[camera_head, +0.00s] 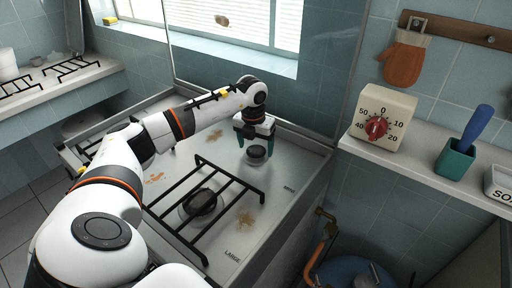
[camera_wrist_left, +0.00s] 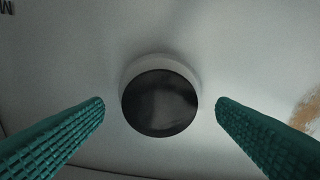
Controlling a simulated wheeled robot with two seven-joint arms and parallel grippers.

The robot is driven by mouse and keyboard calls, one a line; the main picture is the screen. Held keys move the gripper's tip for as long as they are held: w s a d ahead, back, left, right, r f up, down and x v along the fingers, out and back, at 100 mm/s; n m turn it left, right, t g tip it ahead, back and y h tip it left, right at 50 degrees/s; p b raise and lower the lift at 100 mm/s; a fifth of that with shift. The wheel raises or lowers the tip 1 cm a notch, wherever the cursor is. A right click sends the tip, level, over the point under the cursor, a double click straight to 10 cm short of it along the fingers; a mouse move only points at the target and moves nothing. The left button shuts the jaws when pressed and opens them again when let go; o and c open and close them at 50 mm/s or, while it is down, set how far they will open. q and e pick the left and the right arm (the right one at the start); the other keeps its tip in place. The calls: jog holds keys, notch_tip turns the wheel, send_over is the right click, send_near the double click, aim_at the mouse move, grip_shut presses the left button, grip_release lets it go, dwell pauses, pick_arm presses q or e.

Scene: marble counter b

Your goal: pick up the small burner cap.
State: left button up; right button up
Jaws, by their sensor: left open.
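The small burner cap (camera_head: 257,152) is a black disc on a pale round base on the stovetop, near the back right. In the left wrist view the cap (camera_wrist_left: 160,103) sits centred between the fingers. My left gripper (camera_head: 255,138) is open, with its green ridged fingers on either side of the cap and apart from it. In the left wrist view the open left gripper (camera_wrist_left: 160,108) shows a gap on both sides. I cannot tell the exact height of the fingertips over the cap. My right gripper is not in view.
A larger black burner (camera_head: 200,203) sits under a black grate (camera_head: 205,215) in front. The white stovetop (camera_head: 285,165) has brown stains. A shelf at the right holds a timer (camera_head: 378,118), a green cup (camera_head: 455,160) and a soap box (camera_head: 500,184). The tiled wall is close behind.

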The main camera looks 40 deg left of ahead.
pick_arm(q)
jog(key=shift+f, duration=0.15)
jog(key=c, duration=1.1)
